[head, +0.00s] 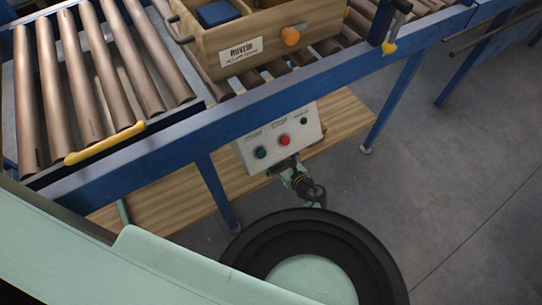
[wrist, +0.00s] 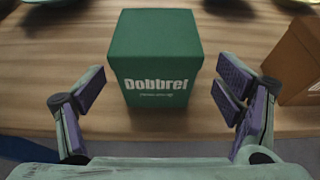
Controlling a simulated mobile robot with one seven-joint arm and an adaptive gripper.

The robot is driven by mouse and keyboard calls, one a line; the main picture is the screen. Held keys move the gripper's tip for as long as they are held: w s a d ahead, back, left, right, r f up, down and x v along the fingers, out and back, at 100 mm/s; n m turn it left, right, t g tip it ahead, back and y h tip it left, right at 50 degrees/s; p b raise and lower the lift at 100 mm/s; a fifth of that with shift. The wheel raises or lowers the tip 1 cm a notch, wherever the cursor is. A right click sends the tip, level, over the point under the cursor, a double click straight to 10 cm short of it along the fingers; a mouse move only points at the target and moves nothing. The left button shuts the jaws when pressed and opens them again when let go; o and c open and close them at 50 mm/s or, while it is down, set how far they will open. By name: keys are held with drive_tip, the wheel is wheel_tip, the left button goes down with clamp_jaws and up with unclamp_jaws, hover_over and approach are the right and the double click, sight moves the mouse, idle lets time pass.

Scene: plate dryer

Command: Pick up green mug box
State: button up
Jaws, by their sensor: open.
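The green mug box (wrist: 155,62) stands upright on a wooden surface in the wrist view, with white "Dobbrel" lettering on its front face. My gripper (wrist: 162,90) is open, with one finger at each side of the picture and the box between and just ahead of them. The green box does not show in the head view.
A brown box (wrist: 296,62) stands close to the right of my right finger. Dish rims show at the top of the wrist view. The head view shows a blue-framed roller conveyor (head: 120,178), a wooden crate (head: 290,35), a button panel (head: 278,135) and a low wooden shelf (head: 345,120).

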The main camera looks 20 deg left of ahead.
drive_tip(key=b+x, duration=0.2)
drive_tip(key=x, duration=0.3)
drive_tip(key=shift+s+a+r, duration=0.1)
drive_tip(key=shift+a, duration=0.05)
drive_tip(key=shift+r, duration=0.1)
drive_tip(key=shift+c, duration=0.6)
drive_tip(key=c, duration=1.4)
drive_tip(key=shift+r, duration=0.1)
